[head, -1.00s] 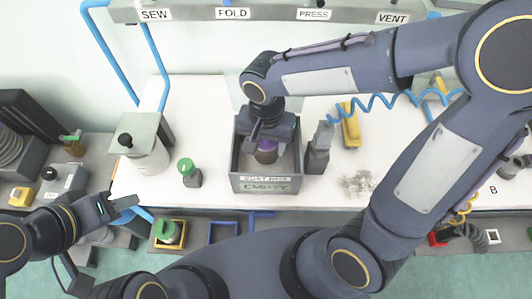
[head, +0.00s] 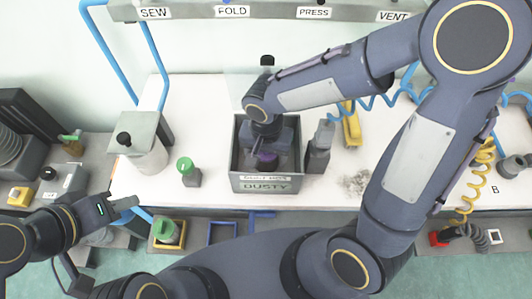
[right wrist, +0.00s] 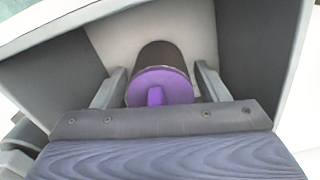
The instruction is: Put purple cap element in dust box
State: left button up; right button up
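The purple cap element (head: 266,158), a dark cylinder with a purple top, is inside the grey dust box (head: 265,184) on the white table. In the right wrist view the purple cap (right wrist: 160,88) faces the camera, and the dark body lies beyond it against the pale box interior. My right gripper (right wrist: 160,80) reaches into the box, its fingers spread on either side of the element with small gaps. In the head view my arm partly covers the box. My left gripper (head: 130,205) is empty at the lower left; its finger gap is too small to judge.
A green-capped bottle (head: 188,171) stands left of the box, and a grey holder (head: 320,148) stands close on its right. A white canister (head: 146,155) is further left. A pile of grey debris (head: 356,183) lies to the right. The box walls surround my right gripper.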

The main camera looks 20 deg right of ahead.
jog(key=shift+o, duration=0.5)
jog(key=shift+r, duration=0.1)
jog(key=shift+r+p, duration=0.25)
jog(key=shift+p, duration=0.15)
notch_tip(320, 180, up, 12)
jog(key=shift+f, duration=0.15)
